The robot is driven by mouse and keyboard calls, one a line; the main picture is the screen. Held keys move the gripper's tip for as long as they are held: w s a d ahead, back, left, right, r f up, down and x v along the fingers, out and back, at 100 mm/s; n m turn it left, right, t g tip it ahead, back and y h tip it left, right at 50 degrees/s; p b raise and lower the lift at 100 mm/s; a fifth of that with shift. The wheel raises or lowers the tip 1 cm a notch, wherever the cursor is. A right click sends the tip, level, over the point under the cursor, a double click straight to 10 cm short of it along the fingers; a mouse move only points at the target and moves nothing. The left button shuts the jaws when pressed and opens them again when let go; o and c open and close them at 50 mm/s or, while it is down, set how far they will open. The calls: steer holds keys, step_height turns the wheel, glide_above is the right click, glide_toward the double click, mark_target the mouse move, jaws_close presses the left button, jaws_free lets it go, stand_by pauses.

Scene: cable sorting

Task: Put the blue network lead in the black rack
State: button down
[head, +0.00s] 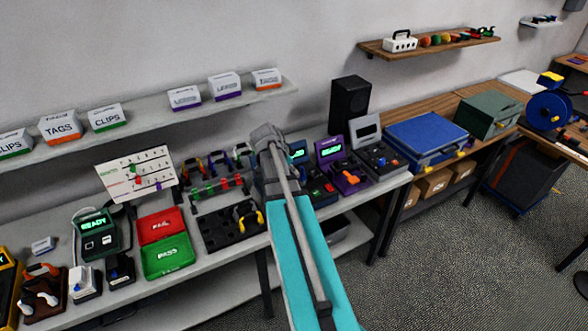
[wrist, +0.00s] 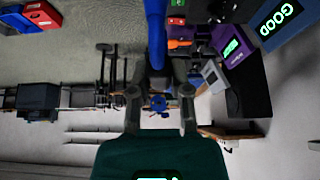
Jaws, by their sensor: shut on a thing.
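In the wrist view my gripper (wrist: 158,72) is closed around a blue lead (wrist: 157,32), which runs from between the fingertips to the top edge. Its far end is cut off by the frame. In the head view my arm hides the gripper and the lead. A black rack-like tray with holes (head: 217,237) stands on the bench left of my arm. A yellow-and-black coiled lead (head: 247,216) is at its right side. I cannot tell how far the held lead is from the tray.
A stand with green and red clips (head: 204,192) and several coiled leads are behind the tray. Red and green bins (head: 165,255) are to its left. Lit testers and a purple device (head: 345,178) are right of my arm. A shelf with labelled boxes (head: 225,86) is above.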

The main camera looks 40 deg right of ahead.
steer(key=shift+r+p, duration=0.55)
steer(key=shift+r, duration=0.15)
step_height(320, 180, down, 9)
steer(key=b, duration=0.9)
